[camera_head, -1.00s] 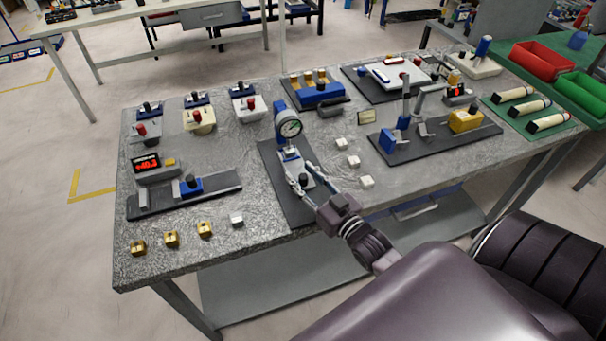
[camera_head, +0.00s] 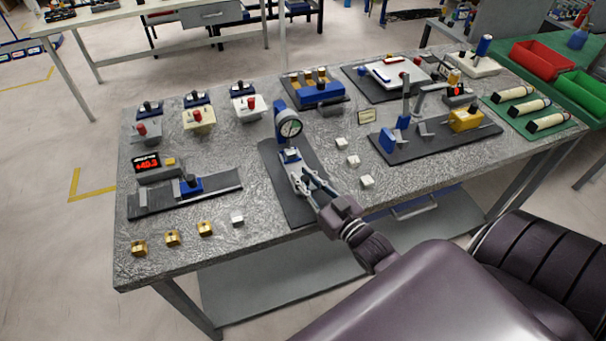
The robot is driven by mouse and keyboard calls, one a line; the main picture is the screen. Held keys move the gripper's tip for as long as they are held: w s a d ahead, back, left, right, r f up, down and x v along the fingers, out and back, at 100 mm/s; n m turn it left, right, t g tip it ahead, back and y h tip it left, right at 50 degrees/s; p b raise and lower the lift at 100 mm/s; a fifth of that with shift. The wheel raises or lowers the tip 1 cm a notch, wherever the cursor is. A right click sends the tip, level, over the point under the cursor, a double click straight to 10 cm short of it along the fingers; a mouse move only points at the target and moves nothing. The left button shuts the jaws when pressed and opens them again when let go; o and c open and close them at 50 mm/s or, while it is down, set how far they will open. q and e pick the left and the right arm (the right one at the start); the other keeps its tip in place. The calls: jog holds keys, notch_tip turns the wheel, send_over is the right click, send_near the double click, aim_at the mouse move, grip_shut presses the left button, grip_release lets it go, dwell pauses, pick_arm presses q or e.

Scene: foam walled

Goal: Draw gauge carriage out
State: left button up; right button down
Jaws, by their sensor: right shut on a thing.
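The dial gauge (camera_head: 289,125) stands on a blue post at the back of a dark base plate (camera_head: 298,211) in the middle of the table. In front of the dial is the light grey carriage (camera_head: 291,165) with a blue part at its back. My right gripper (camera_head: 306,180) reaches in from the lower right and is shut on the front part of the carriage. Its fingers hide much of that part and its black knob. My left gripper is not in view.
A red digital display fixture (camera_head: 148,162) stands left of the base plate. Brass blocks (camera_head: 172,238) line the front left edge. Small white blocks (camera_head: 354,161) lie to the right, before a fixture with a yellow block (camera_head: 465,119). Red (camera_head: 541,60) and green bins stand far right.

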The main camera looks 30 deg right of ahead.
jog(key=s+a+p, duration=0.3)
jog(key=s, duration=0.9)
jog(key=c, duration=1.8)
grip_release()
jog(key=shift+w, duration=0.1)
jog(key=shift+o, duration=0.2)
jog(key=s, duration=1.2)
jog(key=shift+d, duration=0.2)
